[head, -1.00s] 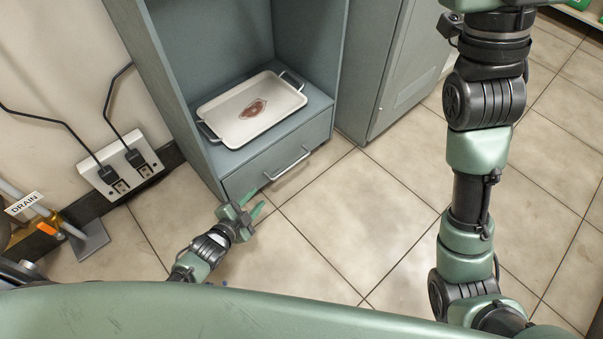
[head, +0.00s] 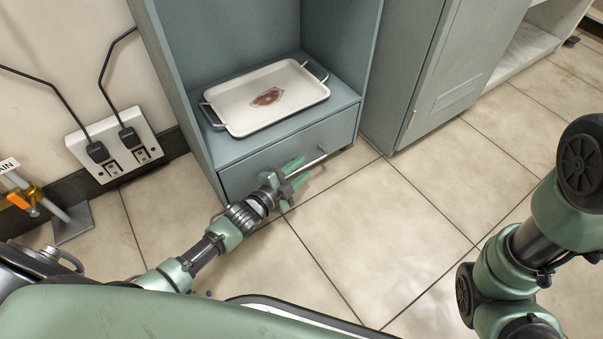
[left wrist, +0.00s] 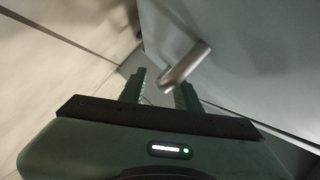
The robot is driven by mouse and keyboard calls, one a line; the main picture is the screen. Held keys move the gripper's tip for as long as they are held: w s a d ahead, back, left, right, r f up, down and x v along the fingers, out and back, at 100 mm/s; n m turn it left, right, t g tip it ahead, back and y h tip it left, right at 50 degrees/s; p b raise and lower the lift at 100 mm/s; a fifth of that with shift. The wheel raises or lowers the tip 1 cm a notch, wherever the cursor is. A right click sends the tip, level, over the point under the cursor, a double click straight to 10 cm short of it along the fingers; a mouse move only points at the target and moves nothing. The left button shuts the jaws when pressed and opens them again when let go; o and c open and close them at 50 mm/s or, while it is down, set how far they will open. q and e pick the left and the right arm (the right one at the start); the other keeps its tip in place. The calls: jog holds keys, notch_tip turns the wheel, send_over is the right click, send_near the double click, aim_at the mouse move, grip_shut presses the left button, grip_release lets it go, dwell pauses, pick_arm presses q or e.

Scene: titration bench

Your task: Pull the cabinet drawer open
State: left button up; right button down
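The cabinet (head: 172,75) is grey-blue, with its drawer (head: 243,179) at the bottom; the drawer front looks flush with the body. A silver bar handle (head: 316,160) runs along the drawer front, its left part hidden behind my left gripper. My left gripper (head: 299,174) is at the handle with its green fingers apart. In the left wrist view, the end of the handle (left wrist: 188,65) shows at the open fingers (left wrist: 162,82), nearer the right one; I cannot tell whether they touch. My right gripper is out of view; only its arm shows at the right.
A white tray (head: 238,120) with a reddish-brown mark lies on the shelf above the drawer. A grey locker (head: 445,75) stands to the right. A wall socket (head: 112,145) with plugs and a drain pipe are at the left.

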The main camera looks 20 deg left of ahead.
pick_arm(q)
jog(key=shift+w+d, duration=0.15)
jog(key=shift+w, duration=0.25)
grip_shut()
jog(key=shift+f, duration=0.1)
dwell(1.1)
